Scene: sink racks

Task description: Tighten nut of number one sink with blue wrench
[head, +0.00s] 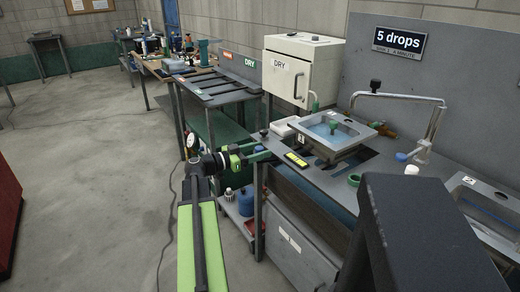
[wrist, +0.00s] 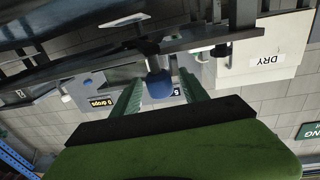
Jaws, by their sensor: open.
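My gripper (head: 262,152) is open at the left edge of the sink bench, left of the sink. The sink (head: 361,128) is a grey metal basin with a tag marked 1 at its front left corner. In the wrist view a blue capped part (wrist: 158,86) on a grey stem shows between the green fingers (wrist: 162,98). I cannot tell whether it is the nut, and no contact shows. I cannot make out the blue wrench in either view.
A white DRY cabinet (head: 303,70) stands behind the bench. A slatted rack (head: 215,90) is to its left. A second sink (head: 492,195) is at the right, and a curved faucet (head: 438,120) stands between. A blue jar (head: 246,204) sits on the lower shelf. The floor at left is mostly clear.

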